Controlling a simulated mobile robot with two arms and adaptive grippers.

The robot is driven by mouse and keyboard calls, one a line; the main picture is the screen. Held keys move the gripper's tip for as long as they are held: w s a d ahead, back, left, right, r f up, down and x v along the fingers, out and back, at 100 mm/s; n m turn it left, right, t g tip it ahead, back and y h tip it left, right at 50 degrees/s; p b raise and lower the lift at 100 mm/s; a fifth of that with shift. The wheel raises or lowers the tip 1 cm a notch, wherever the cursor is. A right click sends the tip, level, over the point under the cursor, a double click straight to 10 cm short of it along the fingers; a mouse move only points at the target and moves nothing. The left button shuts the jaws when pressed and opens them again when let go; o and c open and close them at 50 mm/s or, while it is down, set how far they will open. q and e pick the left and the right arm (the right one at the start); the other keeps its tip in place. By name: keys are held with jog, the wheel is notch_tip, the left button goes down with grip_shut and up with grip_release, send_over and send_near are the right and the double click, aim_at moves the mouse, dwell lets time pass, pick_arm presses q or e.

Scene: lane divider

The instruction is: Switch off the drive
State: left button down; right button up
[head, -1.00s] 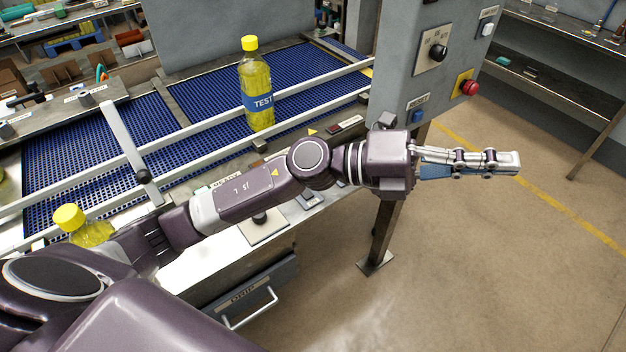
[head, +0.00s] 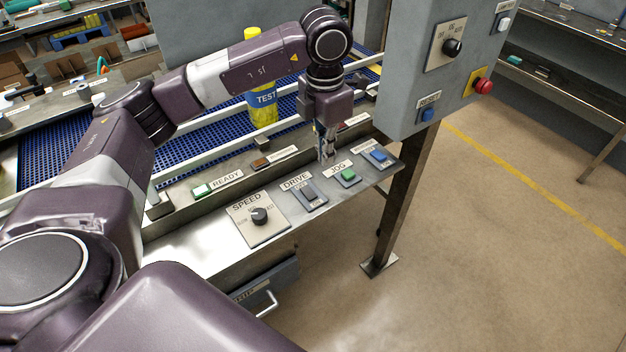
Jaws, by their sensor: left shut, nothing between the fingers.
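The drive switch (head: 311,196) is a dark rocker on a small grey plate under a DRIVE label, on the sloped metal panel (head: 205,238). It sits between the SPEED knob (head: 259,215) and the green JOG button (head: 348,175). Which side of the rocker is pressed is too small to tell. My left gripper (head: 327,158) is shut and empty, pointing down over the panel, behind and slightly right of the drive switch, near the JOG label. My right gripper does not show.
A lit green READY lamp (head: 202,190) and an amber lamp (head: 261,163) line the panel's back. A blue button (head: 379,156) is at its right end. The grey control box (head: 408,75) carries a red stop button (head: 483,86). A yellow-capped TEST bottle (head: 263,112) stands on the blue conveyor.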

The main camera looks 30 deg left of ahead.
aim_at(307, 188)
pick_arm(q)
jog(key=a, duration=0.2)
jog(key=a+r+y, duration=0.1)
jog(key=shift+a+r+n, duration=0.15)
jog(key=shift+a+n, duration=0.15)
jog(key=shift+a, duration=0.05)
jog(key=f+p, duration=0.1)
jog(key=f, duration=0.3)
jog(key=a+f+p, duration=0.1)
jog(key=f+p, duration=0.1)
jog(key=f, duration=0.2)
jog(key=f+p, duration=0.2)
jog(key=f, duration=0.3)
jog(key=shift+w+a+f, duration=0.1)
jog(key=shift+w+a, duration=0.1)
jog(key=shift+w, duration=0.15)
jog(key=shift+f, duration=0.4)
jog(key=shift+f, duration=0.1)
